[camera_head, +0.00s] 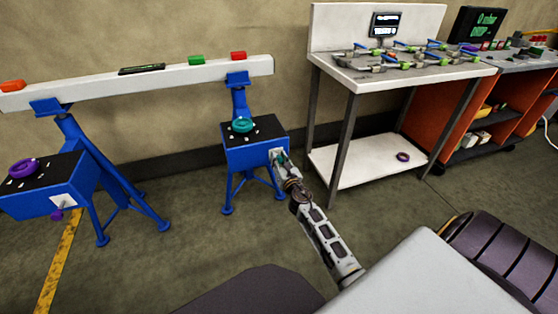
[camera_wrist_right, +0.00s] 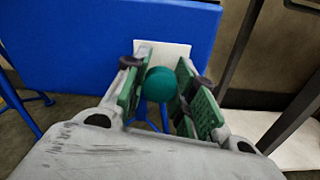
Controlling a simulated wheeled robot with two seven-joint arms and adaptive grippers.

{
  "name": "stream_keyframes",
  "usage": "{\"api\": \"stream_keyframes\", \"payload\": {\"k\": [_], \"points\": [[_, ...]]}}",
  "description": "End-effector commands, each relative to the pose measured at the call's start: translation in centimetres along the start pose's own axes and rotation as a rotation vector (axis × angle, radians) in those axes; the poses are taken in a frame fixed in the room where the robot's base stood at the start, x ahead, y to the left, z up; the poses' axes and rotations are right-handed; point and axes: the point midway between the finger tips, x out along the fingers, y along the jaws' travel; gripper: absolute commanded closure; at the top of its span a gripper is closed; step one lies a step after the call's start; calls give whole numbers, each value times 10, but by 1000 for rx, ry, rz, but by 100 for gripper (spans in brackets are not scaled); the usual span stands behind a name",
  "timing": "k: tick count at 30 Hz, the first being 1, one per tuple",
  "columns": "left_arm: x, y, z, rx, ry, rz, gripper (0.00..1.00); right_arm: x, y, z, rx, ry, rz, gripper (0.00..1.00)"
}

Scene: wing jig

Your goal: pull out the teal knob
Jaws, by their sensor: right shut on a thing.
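The teal knob (camera_wrist_right: 160,84) is a round ball-shaped knob in front of a white plate (camera_wrist_right: 163,50) on the side of a blue box (camera_wrist_right: 80,40). In the head view this blue box (camera_head: 248,158) sits on the right-hand stand. My right gripper (camera_head: 280,157) reaches the box's right side and hides the knob there. In the right wrist view its two green-padded fingers stand on either side of the knob, shut on it. My left gripper is not in view.
A teal ring (camera_head: 242,125) lies on top of the box. A white beam (camera_head: 100,84) with coloured blocks spans behind. The left stand has a purple ring (camera_head: 22,168) and purple knob (camera_head: 57,214). A white workbench (camera_head: 340,72) with tools stands right. Floor between is clear.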

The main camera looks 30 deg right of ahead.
Motion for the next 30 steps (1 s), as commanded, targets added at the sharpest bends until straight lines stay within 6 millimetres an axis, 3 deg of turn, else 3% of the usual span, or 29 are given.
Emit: {"api": "stream_keyframes", "payload": {"k": [18, 28, 29, 30], "points": [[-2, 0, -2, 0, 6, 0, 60, -33, 0, 1, 0, -2, -1, 100], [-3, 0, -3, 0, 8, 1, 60, -35, 0, 0, 1, 0, -1, 100], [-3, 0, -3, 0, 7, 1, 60, -35, 0, 0, 2, 0, -1, 72], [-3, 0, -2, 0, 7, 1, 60, -35, 0, 0, 2, 1, -1, 66]]}}
